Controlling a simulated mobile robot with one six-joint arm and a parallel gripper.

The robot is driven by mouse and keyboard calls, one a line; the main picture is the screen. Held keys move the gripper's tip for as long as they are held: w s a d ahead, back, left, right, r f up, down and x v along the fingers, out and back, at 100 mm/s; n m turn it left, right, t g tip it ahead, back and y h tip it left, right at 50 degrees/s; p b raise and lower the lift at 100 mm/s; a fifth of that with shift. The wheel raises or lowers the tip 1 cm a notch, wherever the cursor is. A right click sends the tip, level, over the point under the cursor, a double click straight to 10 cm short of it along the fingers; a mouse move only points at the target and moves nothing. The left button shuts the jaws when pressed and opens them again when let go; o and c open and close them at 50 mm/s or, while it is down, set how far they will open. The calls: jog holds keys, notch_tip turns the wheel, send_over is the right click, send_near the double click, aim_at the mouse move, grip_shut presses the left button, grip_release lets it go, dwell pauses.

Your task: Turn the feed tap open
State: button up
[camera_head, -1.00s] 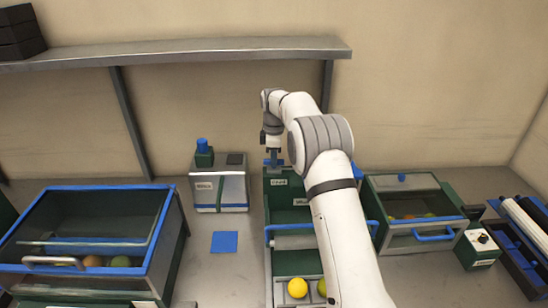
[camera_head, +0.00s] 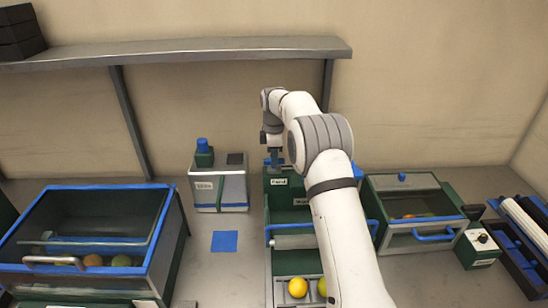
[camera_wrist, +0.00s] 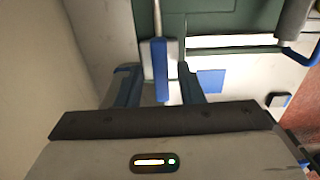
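The feed tap shows in the wrist view as a blue handle bar (camera_wrist: 161,70) on a thin pale stem, in front of a light plate on the green machine. My gripper (camera_wrist: 158,82) has its two blue fingers apart, one on each side of the handle, with a visible gap on both sides. In the head view my gripper (camera_head: 273,163) points down at the back of the green feed machine (camera_head: 277,205), just above its white label. The tap itself cannot be made out there behind my gripper and arm.
A grey box with a blue knob (camera_head: 219,188) stands left of the machine, with a blue square (camera_head: 225,242) before it. Lidded bins (camera_head: 157,240) and (camera_head: 412,183) stand on either side. A yellow fruit (camera_head: 298,287) lies in the front tray. A shelf (camera_head: 200,50) runs behind.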

notch_tip(320, 180, up, 7)
jog(key=shift+r+b, duration=0.2)
jog(key=shift+b, duration=0.45)
jog(key=shift+r, duration=0.15)
